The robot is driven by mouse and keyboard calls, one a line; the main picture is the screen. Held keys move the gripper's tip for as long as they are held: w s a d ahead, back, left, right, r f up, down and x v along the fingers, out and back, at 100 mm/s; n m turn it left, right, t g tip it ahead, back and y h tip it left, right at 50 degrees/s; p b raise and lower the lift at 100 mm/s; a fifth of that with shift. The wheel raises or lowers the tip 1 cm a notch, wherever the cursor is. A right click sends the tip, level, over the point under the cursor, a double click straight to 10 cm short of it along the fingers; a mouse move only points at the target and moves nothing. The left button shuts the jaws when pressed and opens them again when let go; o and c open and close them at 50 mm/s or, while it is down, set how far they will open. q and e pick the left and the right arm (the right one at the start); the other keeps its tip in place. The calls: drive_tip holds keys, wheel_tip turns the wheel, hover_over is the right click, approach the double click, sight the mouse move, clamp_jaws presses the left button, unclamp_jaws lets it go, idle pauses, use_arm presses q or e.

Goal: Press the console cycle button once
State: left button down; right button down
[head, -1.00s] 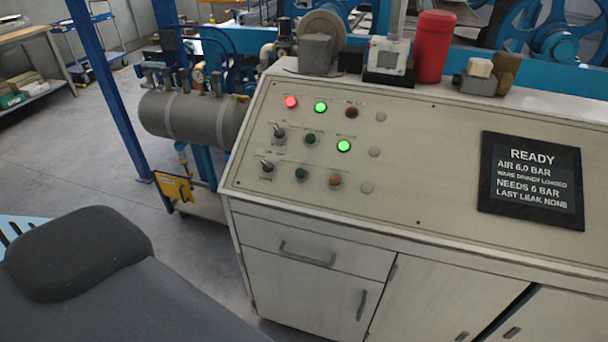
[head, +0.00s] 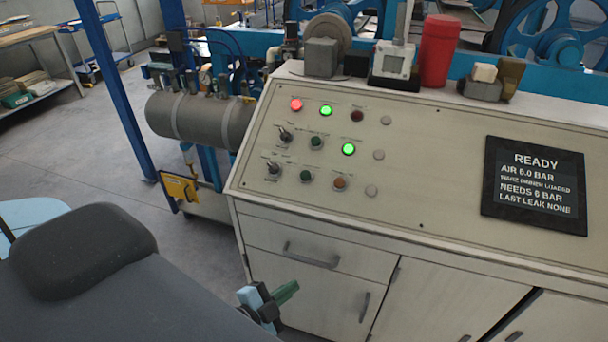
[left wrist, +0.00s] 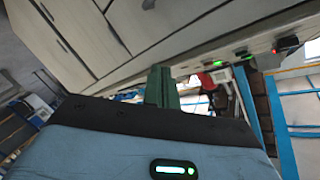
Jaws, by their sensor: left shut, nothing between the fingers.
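The sloped console panel (head: 440,140) carries several lamps, buttons and switches. A red lamp (head: 296,105) and two green lamps, one in the top row (head: 326,111) and one in the middle row (head: 348,149), are lit. The labels are too small to read, so I cannot tell which is the cycle button. My left gripper (head: 287,292) is shut and empty, low before the cabinet front and below the panel. Its green fingers (left wrist: 161,87) show in the left wrist view. My right gripper is out of view.
The display (head: 535,185) reads READY and 6 bar needed. A red cylinder (head: 437,50) and a small white device (head: 393,62) stand on the console's back ledge. The cabinet's drawer handle (head: 311,256) juts out near my left gripper. A grey tank (head: 200,118) is at left.

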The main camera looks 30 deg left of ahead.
sight(306, 176)
use_arm(q)
drive_tip(key=w+r+m+h, duration=0.5)
drive_tip(key=w+r+m, duration=0.3)
drive_tip(key=r+m, duration=0.3)
drive_tip(key=w+a+r+m+g+y+p, duration=0.1)
drive_tip(key=w+a+r+m+g+y, duration=0.1)
drive_tip(key=w+a+r+m, duration=0.7)
wheel_tip(306, 176, up, 2)
drive_tip(key=a+m+y, duration=0.1)
drive_tip(key=m, duration=0.3)
drive_tip(key=shift+w+y, duration=0.3)
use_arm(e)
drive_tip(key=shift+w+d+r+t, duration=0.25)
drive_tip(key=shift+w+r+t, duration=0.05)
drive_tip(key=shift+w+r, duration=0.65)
use_arm(q)
drive_tip(key=shift+a, duration=0.1)
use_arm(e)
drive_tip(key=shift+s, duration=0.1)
